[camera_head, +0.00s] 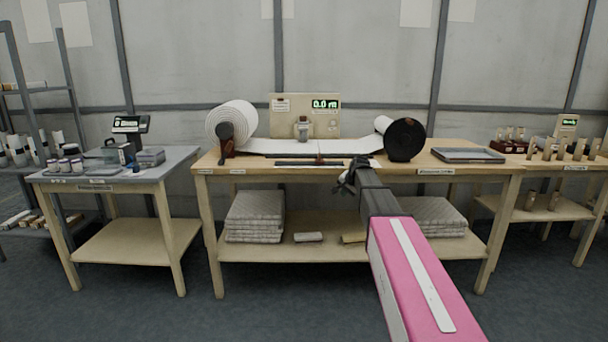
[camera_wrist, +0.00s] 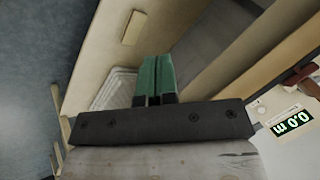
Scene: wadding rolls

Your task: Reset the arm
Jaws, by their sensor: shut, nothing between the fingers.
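My pink and dark grey arm reaches in from the lower right of the head view. My gripper (camera_head: 350,180) is at the front edge of the middle workbench (camera_head: 450,172), right of its centre. In the wrist view the green fingers of my gripper (camera_wrist: 155,72) are side by side, closed together with nothing held. The wrist view is tilted, with the bench's wooden parts and the grey floor around the fingers. Whether the gripper touches the bench edge cannot be told.
On the bench stand a white wadding roll (camera_head: 234,122), a dark-ended roll (camera_head: 405,140), a display reading 0.0 m (camera_head: 326,104) and a grey tray (camera_head: 467,155). Folded grey pads (camera_head: 255,217) lie on the lower shelf. A side table (camera_head: 115,177) stands left. Floor is clear in front.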

